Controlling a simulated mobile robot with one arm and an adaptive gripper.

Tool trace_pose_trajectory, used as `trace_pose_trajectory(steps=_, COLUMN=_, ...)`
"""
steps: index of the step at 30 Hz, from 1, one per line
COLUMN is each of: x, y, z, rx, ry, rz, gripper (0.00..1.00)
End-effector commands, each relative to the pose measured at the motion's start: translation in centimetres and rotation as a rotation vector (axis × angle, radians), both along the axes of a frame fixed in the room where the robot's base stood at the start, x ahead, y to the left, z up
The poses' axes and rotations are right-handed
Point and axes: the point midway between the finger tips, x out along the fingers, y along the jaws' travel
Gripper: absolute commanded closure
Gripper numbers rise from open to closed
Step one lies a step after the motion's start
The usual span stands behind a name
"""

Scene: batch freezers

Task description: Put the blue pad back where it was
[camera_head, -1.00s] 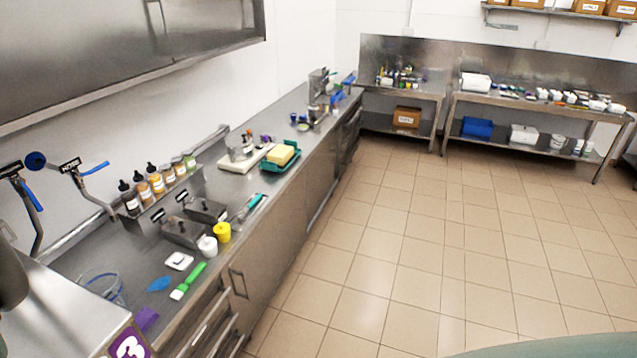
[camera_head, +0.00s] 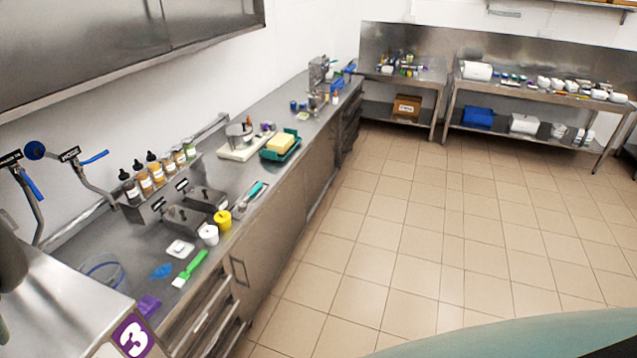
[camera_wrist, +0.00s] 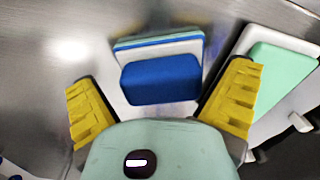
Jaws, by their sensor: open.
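The blue pad (camera_wrist: 161,80) shows in the wrist view, a dark blue block with rounded corners. It lies between the two yellow fingers of my gripper (camera_wrist: 164,74), which is open with a gap on both sides of the pad. Just beyond the pad is a whitish piece with blue and green edges (camera_wrist: 158,41); I cannot tell whether the pad rests on it or lies against it. The pad and my gripper's fingers are not recognizable in the head view.
In the wrist view, a white tray with a mint-green pad (camera_wrist: 275,82) lies close to the right finger; bare metal is at left. The head view shows a long cluttered counter (camera_head: 222,245), a back bench (camera_head: 535,95) and open tiled floor (camera_head: 390,240).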

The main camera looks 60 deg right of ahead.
Motion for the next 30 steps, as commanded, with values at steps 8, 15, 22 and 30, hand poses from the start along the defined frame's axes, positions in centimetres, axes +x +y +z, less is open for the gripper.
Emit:
trace_pose_trajectory(steps=8, x=0.3, y=0.0, z=2.2, rx=0.003, ry=-0.005, rz=0.000, gripper=0.00)
trace_pose_trajectory(steps=15, x=0.4, y=0.0, z=5.7, rx=0.006, ry=-0.005, rz=-0.004, gripper=0.00)
trace_pose_trajectory(steps=22, x=0.3, y=0.1, z=7.7, rx=0.005, ry=-0.002, rz=-0.002, gripper=0.00)
trace_pose_trajectory(steps=30, x=0.2, y=0.1, z=10.3, rx=0.005, ry=-0.001, rz=-0.001, gripper=0.00)
